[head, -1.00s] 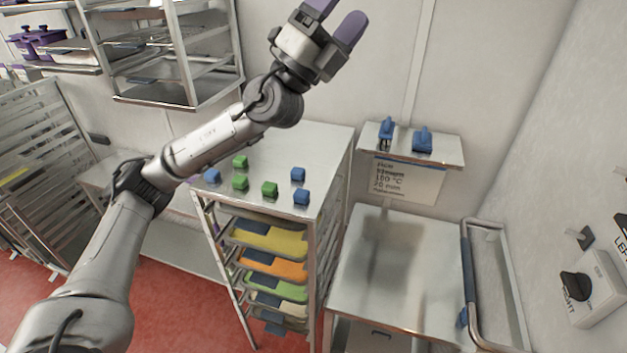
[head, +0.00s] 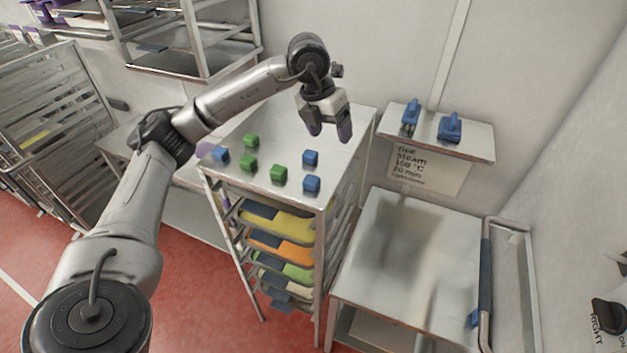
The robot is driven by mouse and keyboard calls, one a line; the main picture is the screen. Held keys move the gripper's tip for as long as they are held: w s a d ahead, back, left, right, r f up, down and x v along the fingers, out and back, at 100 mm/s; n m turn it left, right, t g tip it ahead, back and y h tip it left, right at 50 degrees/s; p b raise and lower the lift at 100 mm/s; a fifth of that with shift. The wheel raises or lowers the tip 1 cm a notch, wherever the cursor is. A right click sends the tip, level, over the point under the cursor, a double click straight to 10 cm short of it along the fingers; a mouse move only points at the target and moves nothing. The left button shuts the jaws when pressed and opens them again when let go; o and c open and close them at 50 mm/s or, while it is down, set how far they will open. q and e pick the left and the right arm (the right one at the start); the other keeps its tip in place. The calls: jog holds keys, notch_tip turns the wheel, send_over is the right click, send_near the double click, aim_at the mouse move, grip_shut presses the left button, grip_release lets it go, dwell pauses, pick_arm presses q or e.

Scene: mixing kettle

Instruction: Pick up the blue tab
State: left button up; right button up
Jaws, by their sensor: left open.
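Three small blue tabs stand on the steel top of the tray rack (head: 235,134). One blue tab (head: 220,156) is at the left, a second blue tab (head: 310,158) is at the right, and a third blue tab (head: 312,184) is near the front right edge. My left gripper (head: 330,133) points down with its purple fingers apart and nothing between them. In the picture it is just above and to the right of the second blue tab, apart from it. Its exact height over the top is hard to tell. My right gripper is out of view.
Three green tabs (head: 249,163) stand among the blue ones. Coloured trays (head: 281,252) fill the rack below. A small wall shelf (head: 474,146) with two blue-handled items is at the right, above a bare steel cart (head: 410,250). A wire-sided rack (head: 60,110) stands at left.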

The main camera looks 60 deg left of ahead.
aim_at(311, 179)
pick_arm(q)
jog(key=s+f+g, duration=0.1)
jog(key=s+a+f+n+g+y+b, duration=0.1)
jog(key=f, duration=0.1)
jog(key=s+f+n+g+b, duration=0.1)
jog(key=s, duration=0.1)
jog(key=shift+a+f, duration=0.2)
jog(key=shift+a, duration=0.2)
notch_tip(311, 179, down, 3)
jog(key=shift+f+p, duration=0.15)
jog(key=shift+p, duration=0.15)
jog(key=shift+f, duration=0.7)
jog(key=f, duration=0.1)
jog(key=f+p, duration=0.1)
jog(key=f, duration=0.1)
jog(key=f+p, duration=0.1)
jog(key=shift+d+f, duration=0.25)
jog(key=shift+f, duration=0.4)
jog(key=shift+c, duration=0.3)
